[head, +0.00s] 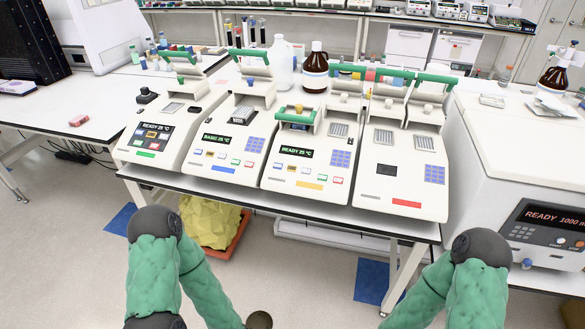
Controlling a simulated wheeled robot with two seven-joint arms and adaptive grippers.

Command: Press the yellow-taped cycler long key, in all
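The yellow-taped cycler (312,150) stands on the bench right of centre, between a blue-taped and a red-taped cycler. Its yellow tape strip (310,185) is on the lower front edge. Its small screen (297,152) reads "READY 25 °C". A row of small coloured keys (306,178) lies below the screen and a blue keypad (341,159) to the right. Which of these is the long key is too small to tell. Its lid with a green handle (296,115) sits lower than the neighbours' raised lids. Both my arms show at the bottom, but neither gripper is in view.
The blue-taped cycler (228,140), red-taped cycler (404,150) and green-taped cycler (160,130) stand close alongside. Bottles (315,70) stand behind. A white machine (520,150) is at the right. The floor before the bench is mostly clear; an orange bin (238,236) is underneath.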

